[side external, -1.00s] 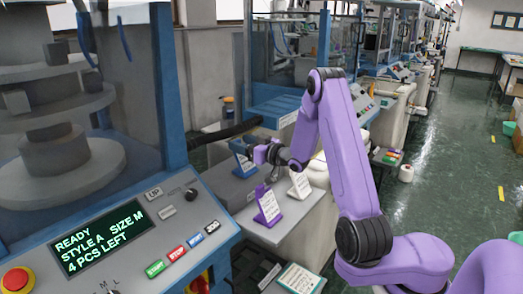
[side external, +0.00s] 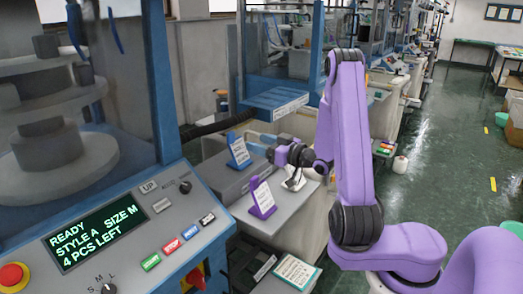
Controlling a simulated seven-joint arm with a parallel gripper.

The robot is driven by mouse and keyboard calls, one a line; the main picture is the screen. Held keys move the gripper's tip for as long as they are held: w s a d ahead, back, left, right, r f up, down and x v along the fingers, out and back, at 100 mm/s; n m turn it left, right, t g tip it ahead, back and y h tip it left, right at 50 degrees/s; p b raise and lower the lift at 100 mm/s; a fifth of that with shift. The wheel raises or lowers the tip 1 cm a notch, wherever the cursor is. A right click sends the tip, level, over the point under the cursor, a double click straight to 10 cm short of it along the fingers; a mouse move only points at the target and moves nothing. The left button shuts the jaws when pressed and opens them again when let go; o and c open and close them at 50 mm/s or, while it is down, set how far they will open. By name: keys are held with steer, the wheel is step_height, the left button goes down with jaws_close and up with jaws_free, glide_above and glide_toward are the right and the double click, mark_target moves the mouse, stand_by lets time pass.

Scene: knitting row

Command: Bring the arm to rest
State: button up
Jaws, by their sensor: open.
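My purple arm reaches in from the right in the side external view. My gripper (side external: 272,155) is at its end, above the grey bench top (side external: 235,208), pointing left. It is small in the picture, open, and I see nothing between its fingers. A blue card stand (side external: 238,150) is to its left and a purple card stand (side external: 262,199) is below it. I cannot tell how much clearance there is.
A knitting machine with a control panel (side external: 120,240) fills the left; its screen (side external: 95,232) reads READY, STYLE A, SIZE M, 4 PCS LEFT. A black hose (side external: 213,127) runs behind the bench. A booklet (side external: 297,271) lies low in front. Open green floor (side external: 450,170) is at the right.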

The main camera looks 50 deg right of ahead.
steer(key=w+a, duration=0.1)
steer(key=w+a+f+g+y, duration=0.1)
steer(key=w, duration=0.1)
steer(key=w+a+g, duration=0.1)
steer(key=shift+w+a+f+n, duration=0.25)
steer(key=shift+a+f+n, duration=0.05)
steer(key=shift+a+f, duration=0.05)
steer(key=a+g, duration=0.1)
steer(key=w+a+f+g, duration=0.1)
steer(key=a, duration=0.1)
steer(key=w+a+n+g, duration=0.1)
steer(key=shift+w+a+f+y, duration=0.25)
steer(key=shift+y, duration=0.15)
steer(key=shift+a+f+n+g, duration=0.2)
steer(key=shift+a+n+g, duration=0.35)
steer(key=shift+a, duration=0.6)
steer(key=s+a+n+g, duration=0.6)
steer(key=s+a, duration=0.4)
steer(key=s, duration=0.4)
steer(key=s+d+r+n+g+h, duration=0.1)
steer(key=s+n+g, duration=0.3)
steer(key=s, duration=1.8)
steer(key=shift+s+d+r+g, duration=0.3)
steer(key=shift+s+d+g, duration=0.1)
steer(key=shift+d+g, duration=0.4)
